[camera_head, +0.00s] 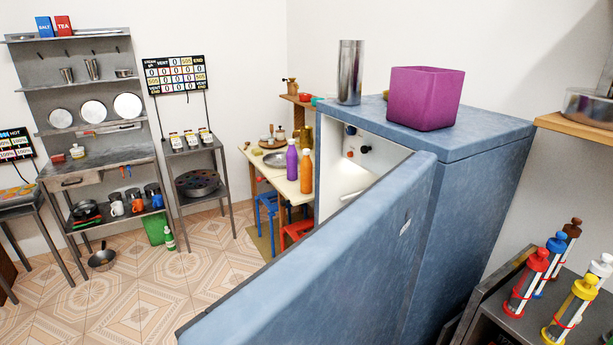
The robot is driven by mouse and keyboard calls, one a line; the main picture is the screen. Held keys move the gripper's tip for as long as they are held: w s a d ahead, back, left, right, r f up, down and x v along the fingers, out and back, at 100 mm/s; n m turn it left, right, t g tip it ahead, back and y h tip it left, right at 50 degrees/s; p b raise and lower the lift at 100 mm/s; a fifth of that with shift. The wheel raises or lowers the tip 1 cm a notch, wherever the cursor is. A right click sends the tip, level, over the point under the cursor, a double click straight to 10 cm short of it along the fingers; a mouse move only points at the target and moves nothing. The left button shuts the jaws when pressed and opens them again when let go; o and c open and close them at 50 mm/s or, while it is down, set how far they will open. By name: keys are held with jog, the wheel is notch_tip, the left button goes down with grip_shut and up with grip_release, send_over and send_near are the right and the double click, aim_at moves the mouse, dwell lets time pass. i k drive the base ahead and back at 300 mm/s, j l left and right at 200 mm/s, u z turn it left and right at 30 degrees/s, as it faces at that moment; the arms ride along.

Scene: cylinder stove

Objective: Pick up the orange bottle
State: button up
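The orange bottle (306,172) stands upright on the cream-topped table (262,166), close to the table's right end. A purple bottle (292,160) stands just to its left, very near it. The orange bottle is beside the left edge of the blue refrigerator as seen from here. My gripper does not show in this view.
The open blue refrigerator door (330,260) fills the lower middle, in front of the fridge body (470,190). A purple box (426,98) and a metal cylinder (349,73) stand on top. A red stool (296,232) and a blue stool (267,205) are by the table. Tiled floor lies open at left.

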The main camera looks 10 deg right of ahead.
aim_at(305, 163)
jog(key=j+u, duration=0.2)
jog(key=u, duration=0.25)
jog(key=j+u, duration=0.25)
jog(key=u, duration=0.15)
jog(key=i+j+u, duration=0.1)
jog(key=i+j, duration=0.2)
jog(key=j, duration=0.2)
jog(key=i+j+u, duration=0.1)
jog(key=i+j, duration=0.2)
jog(key=j, duration=0.15)
jog(key=i+j+u, duration=0.1)
jog(key=i+j, duration=0.25)
jog(key=i+z, duration=0.2)
jog(key=i, duration=0.35)
jog(key=i+j+z, duration=0.15)
jog(key=i, duration=0.45)
jog(key=i+j+z, duration=0.2)
jog(key=i, duration=0.35)
